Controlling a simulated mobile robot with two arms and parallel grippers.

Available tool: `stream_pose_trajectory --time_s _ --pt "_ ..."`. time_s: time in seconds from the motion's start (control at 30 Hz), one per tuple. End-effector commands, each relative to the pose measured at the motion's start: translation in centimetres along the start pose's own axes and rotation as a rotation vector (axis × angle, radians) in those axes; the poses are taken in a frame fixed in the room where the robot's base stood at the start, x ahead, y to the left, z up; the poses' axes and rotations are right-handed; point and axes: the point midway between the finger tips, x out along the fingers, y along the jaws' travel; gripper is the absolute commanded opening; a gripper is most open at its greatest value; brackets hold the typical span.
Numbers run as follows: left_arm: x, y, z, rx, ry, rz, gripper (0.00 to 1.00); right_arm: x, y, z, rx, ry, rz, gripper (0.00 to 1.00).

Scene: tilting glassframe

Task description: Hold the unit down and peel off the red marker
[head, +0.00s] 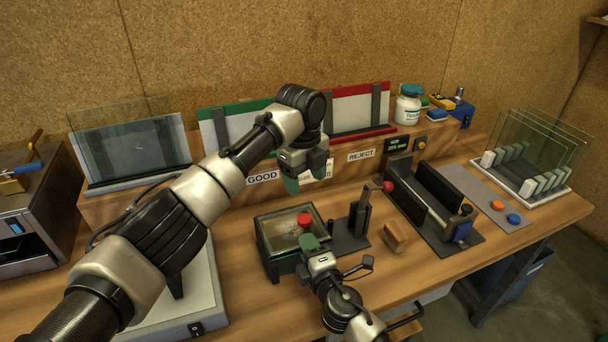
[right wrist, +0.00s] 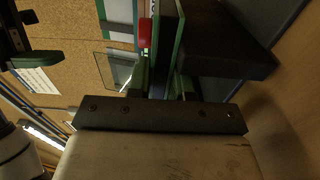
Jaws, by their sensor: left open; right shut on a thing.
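The unit (head: 263,243) is a dark framed block with a glass top, lying on the bench at the centre of the head view. The red marker (head: 304,219) is a small red disc on the glass near its right side; it also shows in the right wrist view (right wrist: 145,33). My right gripper (head: 309,244) is shut on the unit's near right edge, just below the marker; its green fingers (right wrist: 162,84) show in the right wrist view. My left gripper (head: 307,177) is open and empty, above and behind the unit, apart from the marker.
A black stand (head: 350,235) is right of the unit, with a wooden block (head: 396,237) beside it. Farther right are a black-walled fixture (head: 437,205) and a glass rack (head: 530,165). GOOD and REJECT racks stand behind. My left forearm covers the left bench.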

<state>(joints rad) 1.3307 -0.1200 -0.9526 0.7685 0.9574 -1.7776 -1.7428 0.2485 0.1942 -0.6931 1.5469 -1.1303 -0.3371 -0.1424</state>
Motion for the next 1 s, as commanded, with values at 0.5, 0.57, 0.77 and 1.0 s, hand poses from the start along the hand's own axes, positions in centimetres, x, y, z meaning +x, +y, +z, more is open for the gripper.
stream_pose_trajectory --time_s 0.5,0.57,0.77,1.0 --pt "6.2 0.3 0.4 0.033 -0.025 0.031 0.64 -0.1 -0.2 0.1 0.000 -0.002 -0.003 0.00" --pt "7.3 0.3 0.4 0.033 -0.025 0.031 0.64 -0.1 -0.2 0.1 0.000 -0.002 -0.004 0.00" --pt "10.1 0.3 0.5 0.031 -0.025 0.029 0.64 -0.1 -0.2 0.1 -0.001 -0.002 -0.004 0.00" --pt "11.5 0.4 0.5 0.032 -0.025 0.028 0.64 -0.1 -0.2 0.1 -0.001 -0.002 -0.004 0.00"
